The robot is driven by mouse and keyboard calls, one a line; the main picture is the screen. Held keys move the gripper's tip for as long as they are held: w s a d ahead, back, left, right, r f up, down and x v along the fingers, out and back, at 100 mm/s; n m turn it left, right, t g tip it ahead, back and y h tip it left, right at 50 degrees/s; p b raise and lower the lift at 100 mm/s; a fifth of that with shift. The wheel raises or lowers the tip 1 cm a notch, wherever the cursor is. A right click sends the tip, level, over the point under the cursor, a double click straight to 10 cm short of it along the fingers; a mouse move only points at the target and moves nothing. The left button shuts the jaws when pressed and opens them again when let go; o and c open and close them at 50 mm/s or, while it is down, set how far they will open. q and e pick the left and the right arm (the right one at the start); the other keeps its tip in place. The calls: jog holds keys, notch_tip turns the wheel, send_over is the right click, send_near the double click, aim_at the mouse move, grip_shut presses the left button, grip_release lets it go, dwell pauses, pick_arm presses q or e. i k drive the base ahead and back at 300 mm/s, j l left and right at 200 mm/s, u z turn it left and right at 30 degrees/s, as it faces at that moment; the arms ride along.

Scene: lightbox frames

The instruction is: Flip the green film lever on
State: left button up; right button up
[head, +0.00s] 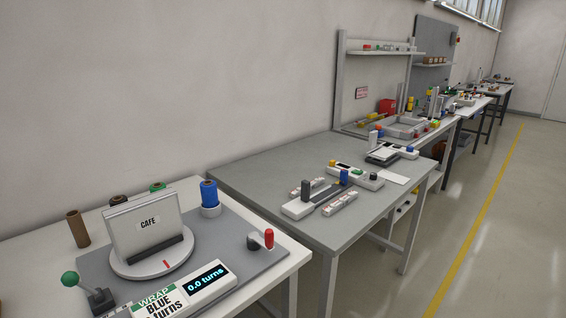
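A lever with a green ball knob (70,279) stands at the lower left on the near table. Its thin stem tilts up and left from a dark base block (101,300). I cannot tell from this view whether that tilt is on or off. A blue film spool (209,193) stands upright on a light holder behind the mat's middle. The box stands on a round white turntable (117,267). Neither of my grippers is in view.
A display reading "0.0 turns" (207,278) and a "WRAP BLUE" sign (158,305) lie at the front, cut off below. A brown tube (78,229) stands at the back left.

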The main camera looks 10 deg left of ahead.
aim_at(70, 278)
jog(key=u, duration=1.55)
jog(key=i+j, duration=0.1)
jog(key=j, duration=3.15)
jog(key=i+z, duration=0.05)
jog(key=i, duration=0.05)
